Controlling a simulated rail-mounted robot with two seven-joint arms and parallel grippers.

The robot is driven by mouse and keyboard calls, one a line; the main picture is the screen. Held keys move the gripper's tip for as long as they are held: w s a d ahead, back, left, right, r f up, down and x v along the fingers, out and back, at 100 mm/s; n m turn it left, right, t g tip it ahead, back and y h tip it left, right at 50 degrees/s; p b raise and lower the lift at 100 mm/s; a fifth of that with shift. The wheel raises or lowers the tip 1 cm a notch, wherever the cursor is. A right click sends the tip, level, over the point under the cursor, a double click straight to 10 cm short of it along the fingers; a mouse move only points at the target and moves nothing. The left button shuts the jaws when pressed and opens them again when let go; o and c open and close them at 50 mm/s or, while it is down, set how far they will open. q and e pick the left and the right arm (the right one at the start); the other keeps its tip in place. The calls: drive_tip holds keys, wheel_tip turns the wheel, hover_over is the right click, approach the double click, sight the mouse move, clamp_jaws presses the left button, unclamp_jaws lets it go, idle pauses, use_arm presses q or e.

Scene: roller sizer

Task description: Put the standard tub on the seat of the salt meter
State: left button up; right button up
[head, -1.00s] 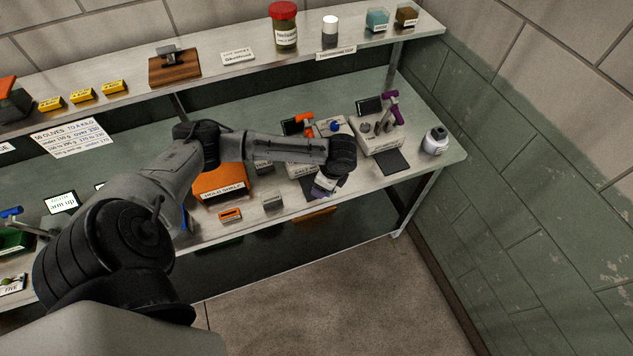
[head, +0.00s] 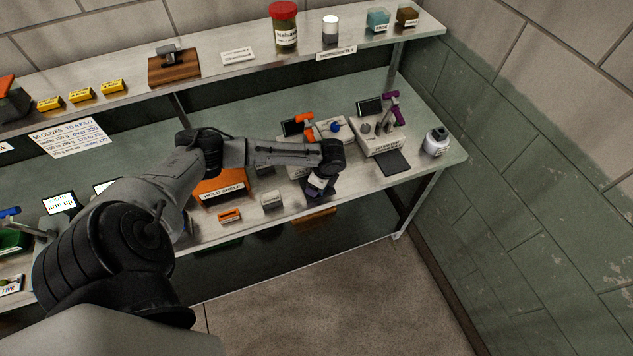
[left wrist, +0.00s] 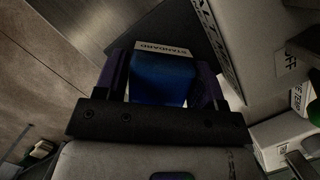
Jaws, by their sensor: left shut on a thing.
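The standard tub (left wrist: 160,78) is blue with a white label reading STANDARD, seen in the left wrist view. My left gripper (left wrist: 165,88) is shut on it, with a finger on each side. In the head view my left gripper (head: 318,186) points down near the front of the salt meter (head: 332,129), a pale box with an orange handle and a blue knob. My arm hides part of the meter. Its lettered face shows at the right in the left wrist view (left wrist: 235,40). The seat cannot be told clearly. My right gripper is not in view.
A similar meter with a purple handle (head: 382,138) stands to the right, with a dark mat (head: 393,162) before it. The orange hold shelf (head: 218,186) and a small pale box (head: 271,200) lie left of my gripper.

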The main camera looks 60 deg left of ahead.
use_arm(q)
drive_tip(key=o, duration=1.1)
drive_tip(key=shift+f, duration=0.1)
drive_tip(key=shift+c, duration=0.2)
